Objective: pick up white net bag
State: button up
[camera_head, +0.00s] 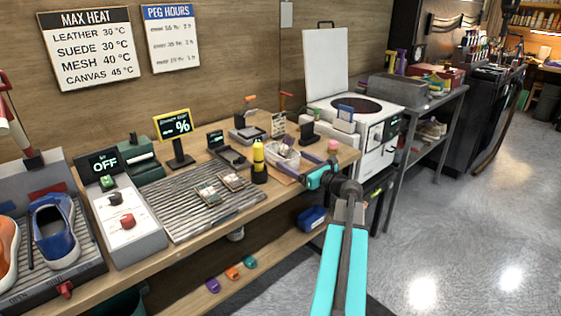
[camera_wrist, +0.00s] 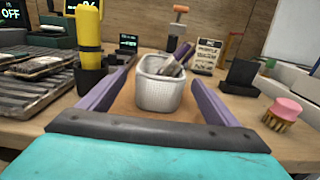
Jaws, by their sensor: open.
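The white net bag (camera_wrist: 158,92) stands upright on the wooden bench, with a few dark and purplish items sticking out of its top. It also shows in the head view (camera_head: 284,158), near the bench's front edge beyond the yellow bottle. My gripper (camera_wrist: 161,76) is open, its two purple fingers apart on the left and right of the bag in the wrist view. The bag appears between them, with a gap to each finger; how deep it sits between them I cannot tell. In the head view my gripper (camera_head: 305,170) is low over the bench's right end.
A yellow bottle (camera_wrist: 89,35) in a dark holder stands close by the left finger. A pink-topped brush (camera_wrist: 283,113) stands to the right. A small sign (camera_wrist: 207,55) and dark stand (camera_wrist: 240,75) are behind. A ribbed metal rack (camera_head: 205,207) lies left on the bench.

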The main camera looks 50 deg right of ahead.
aim_at(282, 154)
jog(key=shift+w+d, duration=0.1)
jog(key=shift+w, duration=1)
jog(key=shift+w, duration=0.15)
jog(key=shift+w+d+r, duration=0.1)
jog(key=shift+w+d, duration=0.05)
jog(key=shift+w, duration=1.1)
jog(key=shift+w+d+r, duration=0.1)
jog(key=shift+w, duration=1.1)
jog(key=c, duration=1.1)
jog(key=shift+r, duration=0.15)
jog(key=shift+c, duration=0.3)
